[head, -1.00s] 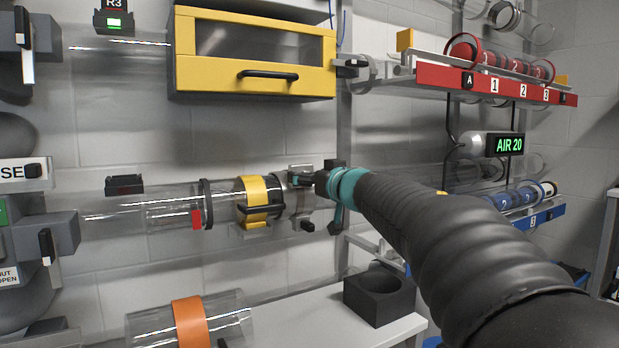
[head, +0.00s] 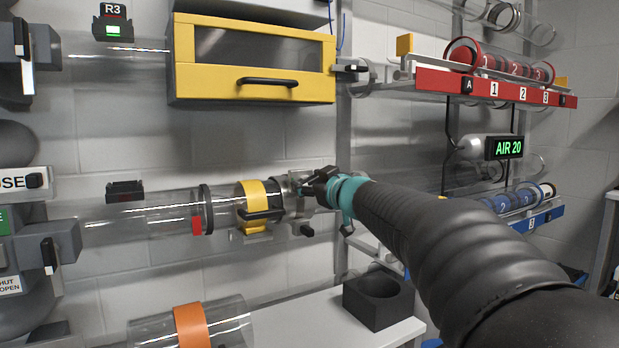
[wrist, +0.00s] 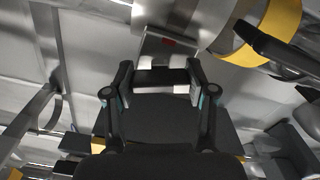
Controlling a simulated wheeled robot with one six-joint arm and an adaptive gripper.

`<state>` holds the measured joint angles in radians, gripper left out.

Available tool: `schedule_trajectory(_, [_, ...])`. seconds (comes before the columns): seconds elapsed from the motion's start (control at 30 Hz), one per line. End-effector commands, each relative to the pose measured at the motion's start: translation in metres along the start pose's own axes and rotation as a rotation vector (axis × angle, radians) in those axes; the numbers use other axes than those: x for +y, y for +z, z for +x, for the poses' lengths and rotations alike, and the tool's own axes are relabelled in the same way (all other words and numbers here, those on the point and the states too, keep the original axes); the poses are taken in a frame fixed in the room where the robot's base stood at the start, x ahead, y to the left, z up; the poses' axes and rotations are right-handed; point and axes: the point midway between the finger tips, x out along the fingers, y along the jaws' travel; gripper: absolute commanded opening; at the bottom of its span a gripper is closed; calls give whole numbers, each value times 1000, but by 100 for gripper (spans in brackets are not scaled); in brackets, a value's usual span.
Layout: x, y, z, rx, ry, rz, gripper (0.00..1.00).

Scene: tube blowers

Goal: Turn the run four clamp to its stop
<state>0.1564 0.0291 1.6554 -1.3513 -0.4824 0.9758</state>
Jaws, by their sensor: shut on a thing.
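The clear horizontal tube of the lower run (head: 130,222) carries a yellow band with a black handle (head: 256,200). Just right of the band is a grey metal clamp (head: 296,190), partly covered by my gripper. My gripper (head: 316,185) reaches the clamp from the right. In the wrist view my gripper (wrist: 160,86) has its two fingers closed on the sides of a dark clamp lever (wrist: 160,77). A metal plate with a small red mark (wrist: 166,44) lies just beyond the lever. No label reading four is legible, and the clamp's stop cannot be made out.
A yellow cabinet (head: 252,88) hangs above the tube. A black holder with a round hole (head: 383,298) stands on the bench below. The red rack (head: 500,88) and blue rack (head: 538,217) are at the right. An orange-banded tube (head: 191,325) is at lower left.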

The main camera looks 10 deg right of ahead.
Motion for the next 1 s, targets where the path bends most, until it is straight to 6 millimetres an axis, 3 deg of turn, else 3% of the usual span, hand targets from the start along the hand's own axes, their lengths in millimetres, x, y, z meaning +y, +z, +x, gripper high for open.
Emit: schedule_trajectory(1.0, [-1,1,0,1,-1,-952,21])
